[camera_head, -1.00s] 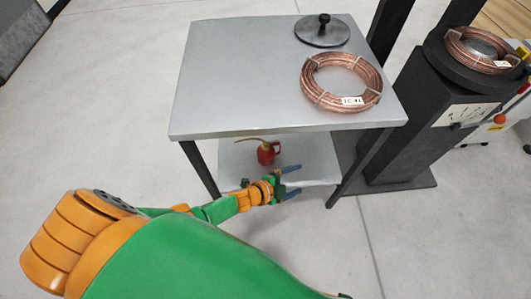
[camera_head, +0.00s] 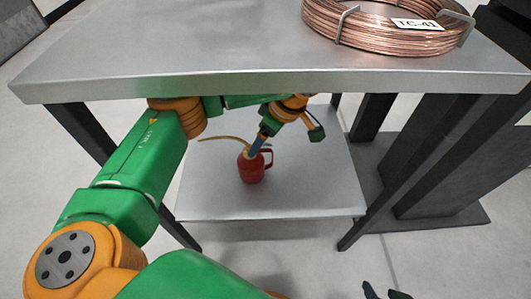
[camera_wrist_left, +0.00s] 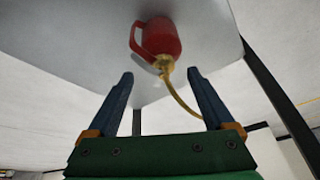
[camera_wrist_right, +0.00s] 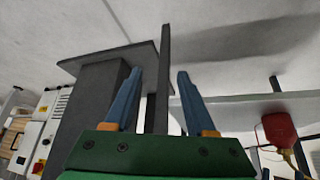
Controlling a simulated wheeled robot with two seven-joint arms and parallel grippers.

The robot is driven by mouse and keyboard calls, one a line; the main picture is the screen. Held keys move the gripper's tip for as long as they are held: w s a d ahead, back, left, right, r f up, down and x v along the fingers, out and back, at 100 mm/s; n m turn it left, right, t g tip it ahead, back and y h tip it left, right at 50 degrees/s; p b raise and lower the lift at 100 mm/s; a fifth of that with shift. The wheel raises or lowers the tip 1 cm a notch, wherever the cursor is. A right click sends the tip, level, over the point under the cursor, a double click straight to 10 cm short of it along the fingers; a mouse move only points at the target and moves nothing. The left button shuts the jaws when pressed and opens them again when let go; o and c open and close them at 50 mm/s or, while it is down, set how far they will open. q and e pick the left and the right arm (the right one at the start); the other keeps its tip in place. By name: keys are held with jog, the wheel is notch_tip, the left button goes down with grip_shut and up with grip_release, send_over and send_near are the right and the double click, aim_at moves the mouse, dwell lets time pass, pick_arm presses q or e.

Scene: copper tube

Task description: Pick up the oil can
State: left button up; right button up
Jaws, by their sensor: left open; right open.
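The red oil can (camera_head: 253,168) with a thin yellow spout stands upright on the lower shelf (camera_head: 310,190) of the metal table. Its spout points left in the head view. My left gripper (camera_head: 260,142) is under the tabletop, by the can's upper part; one finger overlaps the can's top there. In the left wrist view the can (camera_wrist_left: 160,38) lies just beyond the open, empty fingers (camera_wrist_left: 160,76). My right gripper (camera_head: 384,291) is open and empty at the bottom edge, away from the can. The right wrist view shows the can (camera_wrist_right: 279,132) at its right edge.
The tabletop (camera_head: 190,50) overhangs the shelf and my left arm. A copper coil (camera_head: 380,30) labelled TC-41 lies on top. Dark table legs (camera_head: 375,185) flank the shelf. A dark pedestal (camera_head: 450,150) stands to the right. The shelf right of the can is bare.

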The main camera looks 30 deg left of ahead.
aim_at(257, 158)
pick_arm(q)
jog(key=a+f+b, duration=0.2)
jog(key=f, duration=0.1)
jog(key=shift+s, duration=0.2)
jog(key=b+x, duration=0.1)
jog(key=x, duration=0.2)
jog(key=shift+a, duration=0.15)
jog(key=shift+r, duration=0.1)
grip_shut()
jog(key=shift+s, duration=0.1)
pick_arm(e)
jog(key=w+a+r+t+y, duration=0.1)
jog(key=w+r+t, duration=0.2)
jog(key=r, duration=0.3)
jog(key=w+a+r+t+y, duration=0.1)
jog(key=w+a+r+t, duration=0.1)
jog(key=r+t, duration=0.4)
jog(key=w+a+r+n+t+y, duration=0.1)
jog(key=w+r+t, duration=0.3)
jog(key=r, duration=0.3)
jog(key=shift+w+a+r+y, duration=0.25)
jog(key=shift+w+r+y, duration=0.15)
jog(key=shift+w, duration=0.2)
